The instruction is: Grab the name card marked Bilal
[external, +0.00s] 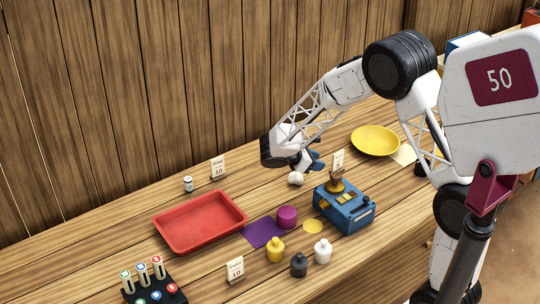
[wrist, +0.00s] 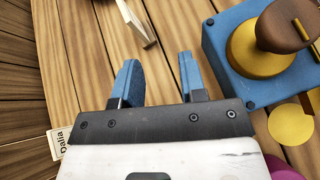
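Three small standing cards show in the external view. One (external: 338,160) stands behind the blue balance, with a 5 on it. One (external: 218,168) stands near the wall with a 10, and one (external: 235,268) at the front edge with a 10. The name lines are too small to read there, so I cannot tell which is Bilal. In the wrist view the card at the left edge (wrist: 60,144) reads Dalia. Another card (wrist: 137,22) shows edge-on ahead of the fingers, its writing hidden. My gripper (wrist: 158,77) is open and empty above the table; it also shows in the external view (external: 314,163).
The blue balance (external: 350,215) with a brown-topped yellow pan stands right of the fingers in the wrist view. A red tray (external: 200,222), small bottles (external: 275,250) and a yellow plate (external: 375,141) stand around.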

